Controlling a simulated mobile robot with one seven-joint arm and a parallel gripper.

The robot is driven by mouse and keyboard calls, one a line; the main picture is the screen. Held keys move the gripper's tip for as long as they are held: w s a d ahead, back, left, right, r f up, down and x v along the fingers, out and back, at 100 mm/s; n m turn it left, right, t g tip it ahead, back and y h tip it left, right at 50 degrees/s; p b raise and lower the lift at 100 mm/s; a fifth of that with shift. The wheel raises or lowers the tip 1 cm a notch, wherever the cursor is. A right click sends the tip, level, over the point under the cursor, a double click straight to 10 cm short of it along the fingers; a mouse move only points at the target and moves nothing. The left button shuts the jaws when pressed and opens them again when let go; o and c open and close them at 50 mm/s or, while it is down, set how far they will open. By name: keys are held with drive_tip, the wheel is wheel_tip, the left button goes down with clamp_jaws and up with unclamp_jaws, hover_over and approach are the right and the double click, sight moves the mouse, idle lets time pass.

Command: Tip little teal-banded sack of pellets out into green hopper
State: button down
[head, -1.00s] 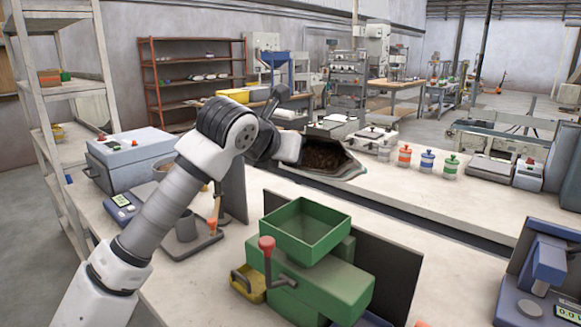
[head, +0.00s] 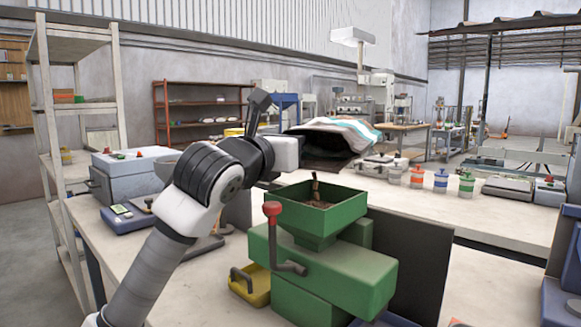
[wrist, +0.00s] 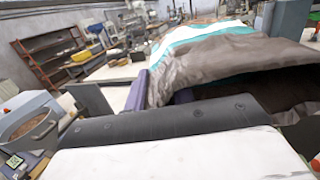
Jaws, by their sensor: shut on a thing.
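The sack (head: 345,130), white and grey with a teal band, is held above and behind the green hopper (head: 335,222) in the head view. It is tilted, its dark open mouth facing down toward the hopper. Brown pellets (head: 315,188) show as a thin column over the hopper and as a small amount inside it. My gripper (head: 290,152) is shut on the sack at its left side; its fingertips are mostly hidden. In the wrist view the sack (wrist: 225,65) lies beyond the gripper, with its grey mouth edge folded; how much it still holds is hidden.
A red-knobbed crank (head: 272,210) sticks up at the hopper machine's front left, with a yellow tray (head: 250,285) beside it. A dark upright panel (head: 405,265) stands to the right. Several lidded jars (head: 440,180) stand on the back bench.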

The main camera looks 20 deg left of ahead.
drive_tip(key=t+b, duration=0.1)
drive_tip(key=b, duration=0.2)
drive_tip(key=shift+s+f+t, duration=0.15)
drive_tip(key=shift+s+t, duration=0.15)
drive_tip(key=shift+t, duration=0.1)
drive_tip(key=shift+s+r+t+b, duration=0.2)
drive_tip(key=shift+r+t+b, duration=0.2)
drive_tip(key=shift+b, duration=0.25)
drive_tip(key=shift+r, duration=0.1)
